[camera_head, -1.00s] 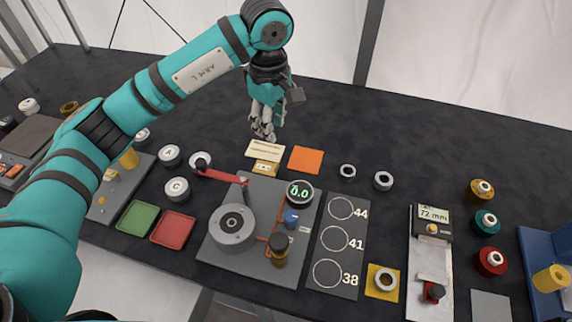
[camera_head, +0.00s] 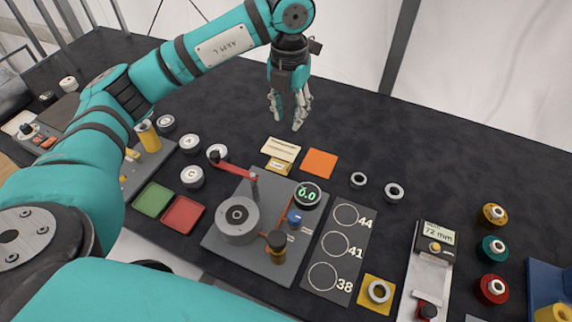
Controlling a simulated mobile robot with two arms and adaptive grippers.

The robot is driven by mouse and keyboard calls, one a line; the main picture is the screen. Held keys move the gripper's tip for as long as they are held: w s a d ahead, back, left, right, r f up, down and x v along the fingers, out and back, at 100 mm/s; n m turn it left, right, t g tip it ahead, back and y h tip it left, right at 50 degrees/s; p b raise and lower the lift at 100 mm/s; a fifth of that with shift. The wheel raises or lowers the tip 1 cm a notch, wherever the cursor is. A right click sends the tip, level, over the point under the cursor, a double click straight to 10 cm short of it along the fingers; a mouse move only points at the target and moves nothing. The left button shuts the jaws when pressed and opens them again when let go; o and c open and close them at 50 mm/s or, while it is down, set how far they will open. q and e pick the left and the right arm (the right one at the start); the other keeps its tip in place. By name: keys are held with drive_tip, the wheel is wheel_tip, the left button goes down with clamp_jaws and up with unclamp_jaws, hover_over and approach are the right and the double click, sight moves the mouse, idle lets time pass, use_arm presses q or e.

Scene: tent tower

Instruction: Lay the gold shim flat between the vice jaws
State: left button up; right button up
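I cannot tell for sure which piece is the gold shim. A flat gold square (camera_head: 366,301) lies on the table at the lower middle with a grey ring on it. A small gold block (camera_head: 278,166) with a pale label is by the cream card. No vice is clearly recognisable. A silver rail device (camera_head: 424,272) with a "72 mm" display and a red-and-black knob stands at the right. My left gripper (camera_head: 287,118) hangs fingers down above the dark table behind the cards, fingers apart and empty. My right gripper is not in view.
A grey plate (camera_head: 225,256) carries a round drum, a red lever and a dial. Nearby are an orange card (camera_head: 320,163), green (camera_head: 153,199) and red (camera_head: 183,215) trays, and a 44/41/38 board (camera_head: 317,297). Coloured spools stand right. The back of the table is clear.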

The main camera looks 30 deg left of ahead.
use_arm(q)
drive_tip(key=p, duration=0.3)
hover_over(288, 166)
drive_tip(key=f, duration=0.7)
drive_tip(key=w+f, duration=0.1)
drive_tip(key=f, duration=0.2)
drive_tip(key=shift+a+f, duration=0.25)
drive_tip(key=shift+s+d+f, duration=0.1)
drive_tip(key=shift+s+f, duration=0.15)
drive_tip(key=shift+f, duration=0.3)
drive_tip(key=f, duration=0.1)
drive_tip(key=f+p, duration=0.1)
drive_tip(key=f, duration=0.1)
drive_tip(key=shift+s+d+f+p, duration=0.2)
drive_tip(key=shift+s+f+p, duration=0.1)
drive_tip(key=shift+p, duration=0.1)
drive_tip(key=shift+f, duration=0.4)
drive_tip(key=shift+c, duration=0.3)
clamp_jaws()
